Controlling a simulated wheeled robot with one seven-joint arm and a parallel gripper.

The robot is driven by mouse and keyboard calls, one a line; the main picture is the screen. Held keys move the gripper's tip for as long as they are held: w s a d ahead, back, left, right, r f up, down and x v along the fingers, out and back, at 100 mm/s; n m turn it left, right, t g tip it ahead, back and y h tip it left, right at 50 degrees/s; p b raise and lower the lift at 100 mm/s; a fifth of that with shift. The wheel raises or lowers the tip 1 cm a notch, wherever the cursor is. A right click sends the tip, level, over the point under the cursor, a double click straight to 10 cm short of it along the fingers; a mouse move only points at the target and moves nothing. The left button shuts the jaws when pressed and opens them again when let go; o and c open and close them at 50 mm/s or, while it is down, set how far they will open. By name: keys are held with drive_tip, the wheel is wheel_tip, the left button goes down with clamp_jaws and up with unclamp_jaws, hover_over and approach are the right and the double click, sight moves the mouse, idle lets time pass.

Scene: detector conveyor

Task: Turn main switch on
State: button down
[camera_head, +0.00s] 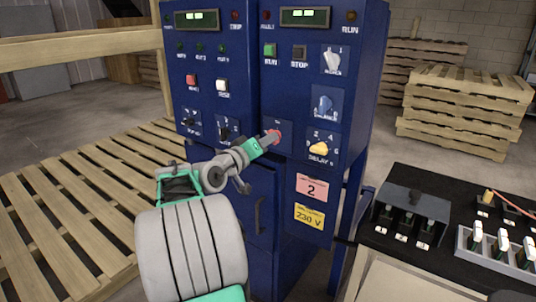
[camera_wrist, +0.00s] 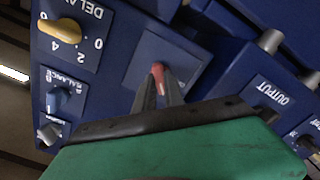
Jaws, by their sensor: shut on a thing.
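The blue control cabinet (camera_head: 280,175) stands ahead of me. A small red knob (camera_head: 276,136), which appears to be the main switch, is on a square blue plate in the lower middle of its right-hand panel. It also shows in the wrist view (camera_wrist: 158,72), where the panel appears upside down. My gripper (camera_head: 270,139) reaches the knob from the lower left, and its two thin fingers (camera_wrist: 158,88) are closed on it. The fingers hide part of the knob. The plate's lettering is too small to read, so I cannot tell the switch's position.
A yellow DELAY knob (camera_head: 319,149) sits just right of the red knob, with a blue knob (camera_head: 324,106) and a white knob (camera_head: 332,61) above. A black control desk (camera_head: 450,225) with switches stands at the right. Pallets (camera_head: 60,225) lie at the left.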

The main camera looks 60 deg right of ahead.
drive_tip(key=shift+f+m+b, duration=0.1)
drive_tip(key=shift+m+b, duration=4)
drive_tip(key=shift+b, duration=0.9)
drive_tip(key=c, duration=1.4)
unclamp_jaws()
drive_tip(key=shift+c, duration=0.2)
drive_tip(key=w+a, duration=0.1)
drive_tip(key=a, duration=0.6)
drive_tip(key=shift+w+a+p, duration=0.15)
drive_tip(key=shift+a+p, duration=0.2)
